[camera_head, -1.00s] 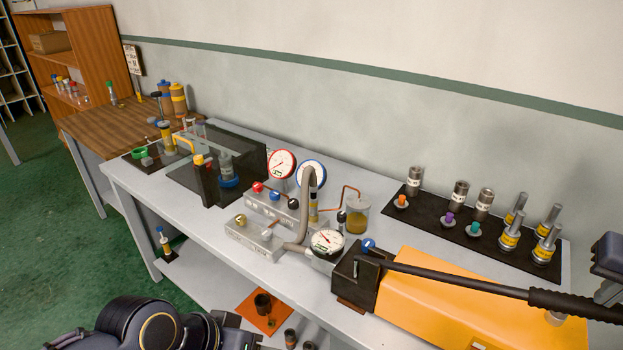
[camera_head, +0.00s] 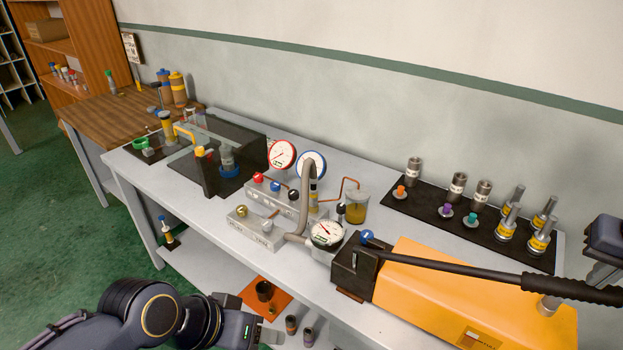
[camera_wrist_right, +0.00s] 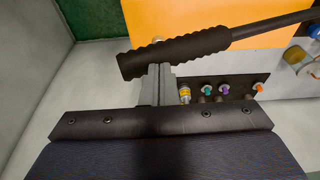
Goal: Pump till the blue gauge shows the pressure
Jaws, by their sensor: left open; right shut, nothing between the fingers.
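The blue-rimmed gauge (camera_head: 311,165) stands behind the valve block; its needle is too small to read. The orange pump (camera_head: 440,293) lies at the table's front right. Its long black lever (camera_head: 450,271) lies low over the body, ending in a ribbed grip (camera_head: 570,290). In the right wrist view the grip (camera_wrist_right: 180,53) crosses just beyond my right gripper (camera_wrist_right: 158,70). That gripper is shut and empty, its fingertips at the grip's underside; contact is unclear. My left gripper (camera_head: 270,337) is open at the bottom, in front of the table, partly out of frame.
A red-rimmed gauge (camera_head: 282,155), a small white-faced gauge (camera_head: 327,233) and a valve block (camera_head: 275,198) with coloured knobs stand left of the pump. A black mat (camera_head: 430,210) with metal fittings lies behind it. A dark vise guard (camera_head: 235,150) stands further left.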

